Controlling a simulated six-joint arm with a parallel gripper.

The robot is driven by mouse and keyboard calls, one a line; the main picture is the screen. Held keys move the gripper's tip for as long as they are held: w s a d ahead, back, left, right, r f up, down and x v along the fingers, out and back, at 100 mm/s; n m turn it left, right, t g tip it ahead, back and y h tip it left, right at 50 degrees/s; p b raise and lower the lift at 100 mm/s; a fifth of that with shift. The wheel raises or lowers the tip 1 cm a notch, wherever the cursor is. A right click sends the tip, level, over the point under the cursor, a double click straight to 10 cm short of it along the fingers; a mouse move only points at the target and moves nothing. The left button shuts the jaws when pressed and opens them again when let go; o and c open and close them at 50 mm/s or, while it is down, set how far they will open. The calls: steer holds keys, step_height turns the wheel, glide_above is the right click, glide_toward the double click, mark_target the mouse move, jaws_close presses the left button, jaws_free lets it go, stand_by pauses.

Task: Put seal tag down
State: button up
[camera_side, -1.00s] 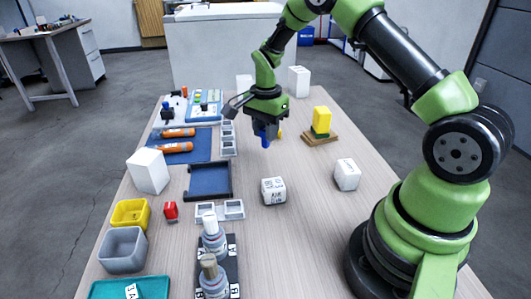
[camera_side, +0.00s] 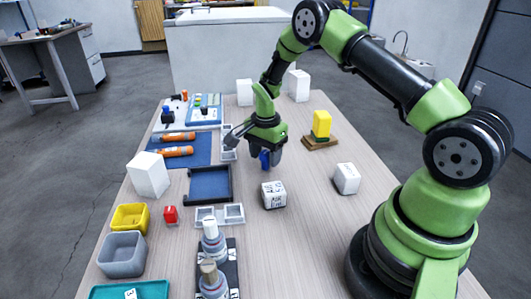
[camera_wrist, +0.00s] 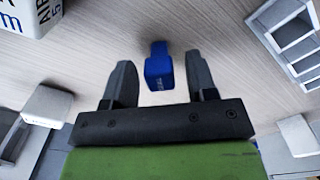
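The seal tag appears to be the small blue piece (camera_wrist: 158,70) in the wrist view, with lettering on its near face too small to read surely. It also shows in the side view (camera_side: 264,158), low over the wooden table, partly covered by my gripper (camera_side: 267,152). In the wrist view my gripper's fingers (camera_wrist: 160,68) are spread apart, with a visible gap on each side of the blue piece. It looks upright and close to the tabletop; its contact with the table is hard to make out.
A printed white cube (camera_side: 273,195) is just in front, with another cube (camera_side: 346,178) to its right. A blue tray (camera_side: 210,183) and small grey bins (camera_side: 229,138) lie left. A yellow block (camera_side: 321,124) stands on a wooden base (camera_side: 319,143). The table between is clear.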

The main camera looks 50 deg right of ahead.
step_height(320, 180, up, 12)
steer(key=r, duration=0.1)
step_height(320, 180, up, 10)
steer(key=n+t, duration=0.2)
steer(key=n, duration=0.2)
glide_above(266, 152)
steer(key=s+a, duration=0.4)
steer(key=a, duration=0.1)
steer(key=s+a+r+n+t+y, duration=0.1)
steer(key=s+a+n, duration=0.3)
steer(key=s, duration=0.5)
steer(key=s+a+r+n+t+y, duration=0.1)
steer(key=s+a+r+n+t, duration=0.3)
steer(key=s+n, duration=0.2)
steer(key=s, duration=0.2)
steer(key=shift+s+a+r, duration=0.25)
steer(key=shift+s+r, duration=0.1)
